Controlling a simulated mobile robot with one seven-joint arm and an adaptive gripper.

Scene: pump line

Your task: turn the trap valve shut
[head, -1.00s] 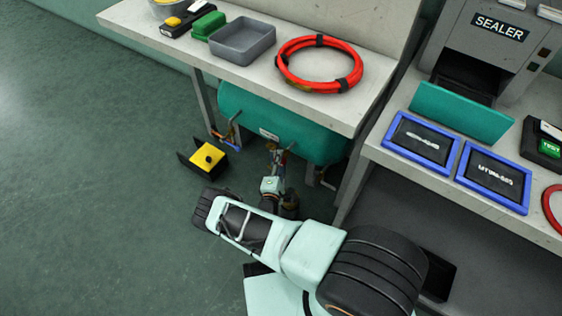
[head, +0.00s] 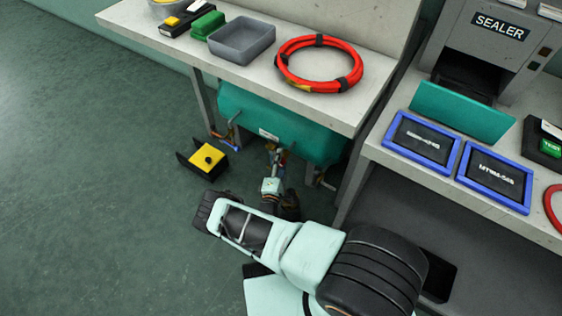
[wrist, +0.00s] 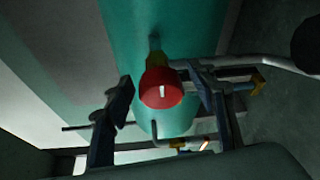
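A round red knob (wrist: 161,90) with a white mark sits on a brass-coloured stem under the teal tank (wrist: 180,30). No label shows which valve it is. In the wrist view, my gripper (wrist: 168,102) is open, with one finger on each side of the knob. A gap shows between the left finger and the knob; the right finger looks close to it, but contact cannot be told. In the head view, the tank (head: 262,112) hangs under the bench and my gripper (head: 277,158) reaches to its front. The knob is not clear there.
Pipes and a brass fitting (wrist: 257,82) lie right of the knob, and a thin bent rod (wrist: 155,132) below it. A yellow-and-black box (head: 208,158) stands on the floor at left. The bench (head: 180,42) overhangs the tank. The floor further left is clear.

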